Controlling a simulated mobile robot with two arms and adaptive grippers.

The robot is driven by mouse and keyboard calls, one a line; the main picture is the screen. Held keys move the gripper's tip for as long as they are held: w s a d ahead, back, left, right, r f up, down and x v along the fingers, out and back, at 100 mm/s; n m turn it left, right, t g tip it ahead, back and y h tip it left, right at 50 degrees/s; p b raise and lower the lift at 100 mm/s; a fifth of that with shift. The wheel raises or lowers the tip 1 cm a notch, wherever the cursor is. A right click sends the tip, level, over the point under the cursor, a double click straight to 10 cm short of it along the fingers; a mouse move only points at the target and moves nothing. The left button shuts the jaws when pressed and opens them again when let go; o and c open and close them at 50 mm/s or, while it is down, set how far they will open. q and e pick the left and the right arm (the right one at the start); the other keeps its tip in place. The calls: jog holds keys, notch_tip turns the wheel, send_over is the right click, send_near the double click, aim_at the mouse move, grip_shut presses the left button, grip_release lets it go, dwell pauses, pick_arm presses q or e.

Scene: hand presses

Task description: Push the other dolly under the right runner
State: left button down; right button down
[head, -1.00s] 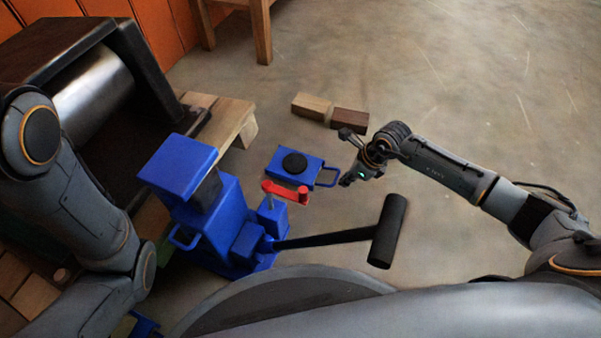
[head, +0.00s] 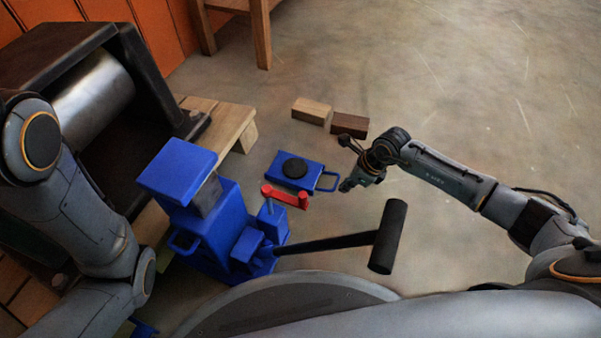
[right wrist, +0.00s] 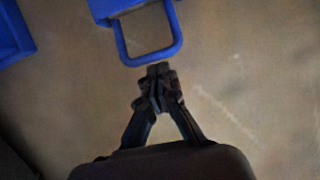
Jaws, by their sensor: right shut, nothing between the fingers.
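A flat blue dolly (head: 312,178) with a round black pad lies on the floor to the right of the wooden runner (head: 243,137) under the dark machine. Its looped handle points toward my right gripper (head: 346,185). In the right wrist view, the dolly (right wrist: 116,8) is cut off at the top. My right gripper (right wrist: 158,72) is shut and empty, its tips just short of the handle loop (right wrist: 152,58), at or nearly at its outer bar. I cannot tell whether they touch. My left gripper is out of view.
A blue jack (head: 215,215) with a red lever (head: 287,196) and a long black handle (head: 388,237) stands in front of the runner. Two wood blocks (head: 349,125) lie beyond the dolly. A bit of blue (head: 143,328) shows at lower left. Floor at right is clear.

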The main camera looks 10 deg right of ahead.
aim_at(294, 165)
dwell(0.4)
jog(key=shift+w+a+b, duration=0.35)
jog(key=shift+w+a, duration=0.6)
jog(key=shift+a, duration=0.25)
jog(key=shift+w+a+b, duration=0.35)
jog(key=shift+w+a, duration=0.6)
jog(key=shift+a, duration=0.2)
jog(key=shift+w+a+b, duration=0.35)
jog(key=shift+w+a, duration=0.6)
jog(key=shift+a, duration=0.25)
jog(key=shift+w+a, duration=1.1)
jog(key=shift+a, duration=0.3)
jog(key=shift+w+a, duration=1.05)
jog(key=shift+a, duration=0.3)
jog(key=shift+w+a, duration=1.1)
jog(key=shift+a, duration=0.3)
jog(key=s+d+r+p, duration=0.1)
jog(key=p, duration=0.1)
jog(key=s+d+r+p, duration=0.1)
jog(key=d+p, duration=0.1)
jog(key=p, duration=0.1)
jog(key=shift+s+r, duration=0.15)
jog(key=shift+s+d, duration=0.15)
jog(key=shift+f, duration=0.2)
jog(key=shift+s+d, duration=0.1)
jog(key=shift+d, duration=0.05)
